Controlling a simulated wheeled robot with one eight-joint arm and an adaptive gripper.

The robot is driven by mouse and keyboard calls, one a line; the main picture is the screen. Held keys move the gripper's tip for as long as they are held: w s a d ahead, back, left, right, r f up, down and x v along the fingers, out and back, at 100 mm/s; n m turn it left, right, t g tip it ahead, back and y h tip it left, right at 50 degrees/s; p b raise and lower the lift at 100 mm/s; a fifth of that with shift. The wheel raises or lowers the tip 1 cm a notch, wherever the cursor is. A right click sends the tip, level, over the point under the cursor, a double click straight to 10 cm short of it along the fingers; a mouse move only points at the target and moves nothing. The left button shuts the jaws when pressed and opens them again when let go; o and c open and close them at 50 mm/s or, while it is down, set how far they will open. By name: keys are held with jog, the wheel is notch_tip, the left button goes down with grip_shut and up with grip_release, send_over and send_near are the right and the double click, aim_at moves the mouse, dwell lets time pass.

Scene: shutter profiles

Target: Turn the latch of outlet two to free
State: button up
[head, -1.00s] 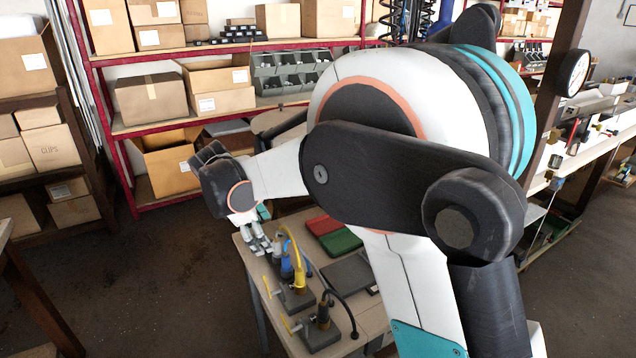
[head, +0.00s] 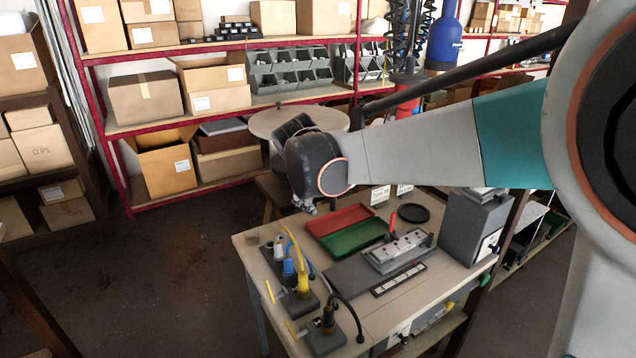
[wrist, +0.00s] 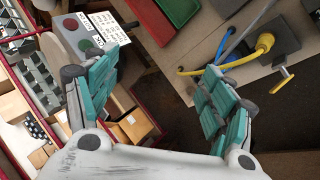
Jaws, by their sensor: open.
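In the head view, a grey outlet block (head: 303,307) on the near left of the table carries a yellow plug (head: 303,284) and a blue plug (head: 288,267). A second grey block (head: 327,343) nearer the front carries a black plug (head: 328,318). Yellow latch levers (head: 270,291) stick out to the left of the blocks. I cannot read which outlet is number two. The wrist view shows a yellow plug (wrist: 264,43) and a yellow lever (wrist: 282,80). My gripper (wrist: 166,62) is open and empty, above the table's back part, apart from the outlets; its fingers (head: 309,207) are small in the head view.
A red tray (head: 340,217) and a green tray (head: 372,229) lie behind the outlets. A grey fixture with a red handle (head: 393,224) stands right of them. A grey box (head: 470,225) stands at the table's right. Loose cables arch above the outlet blocks.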

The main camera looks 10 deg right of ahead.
jog(key=shift+d+r+m, duration=0.3)
jog(key=shift+d+r, duration=0.1)
jog(key=shift+d, duration=0.15)
jog(key=shift+c, duration=0.6)
jog(key=shift+a+f, duration=0.1)
jog(key=shift+f, duration=0.05)
jog(key=c, duration=0.4)
jog(key=a+f+m+g, duration=0.1)
jog(key=a, duration=0.1)
jog(key=a+f+g, duration=0.1)
jog(key=a+f, duration=0.1)
jog(key=s+a+f+m+g+y+p, duration=0.1)
jog(key=a+f, duration=0.1)
jog(key=shift+a+f+m, duration=0.2)
jog(key=shift+m, duration=0.1)
jog(key=c, duration=0.7)
jog(key=m+g+y, duration=0.2)
jog(key=g, duration=0.2)
send_over(267, 281)
notch_tip(267, 281, down, 6)
notch_tip(267, 281, down, 14)
jog(key=b, duration=0.3)
jog(key=shift+r+b, duration=0.2)
jog(key=shift+b, duration=0.1)
grip_shut()
